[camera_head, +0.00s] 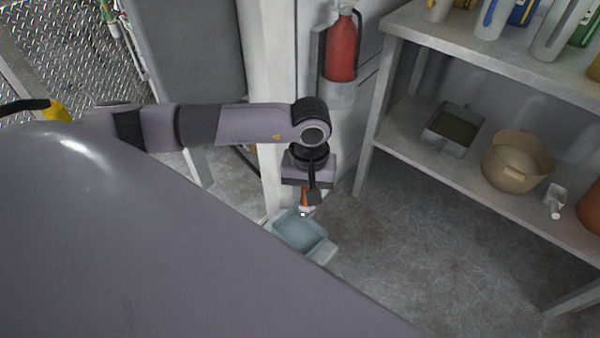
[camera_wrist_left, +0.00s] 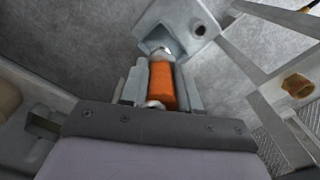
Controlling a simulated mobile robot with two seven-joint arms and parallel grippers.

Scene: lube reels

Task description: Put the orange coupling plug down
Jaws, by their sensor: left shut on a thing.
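The orange coupling plug (camera_head: 304,199) is held below my left gripper (camera_head: 309,192), whose arm reaches in from the left and points down. In the left wrist view the plug (camera_wrist_left: 162,86) lies between the two fingers, which are shut on it, with its pale metal tip pointing away from the gripper. Just beyond the tip is a blue-grey basin (camera_head: 299,231), which also shows in the left wrist view (camera_wrist_left: 200,27). I cannot tell whether the tip touches the basin. My right gripper is not in view.
A shelf unit (camera_head: 424,160) on the right holds a grey tray (camera_head: 437,138), a tan bucket (camera_head: 503,178) and several bottles on top. A red fire extinguisher (camera_head: 342,50) hangs behind the arm. The concrete floor (camera_head: 410,255) right of the basin is clear.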

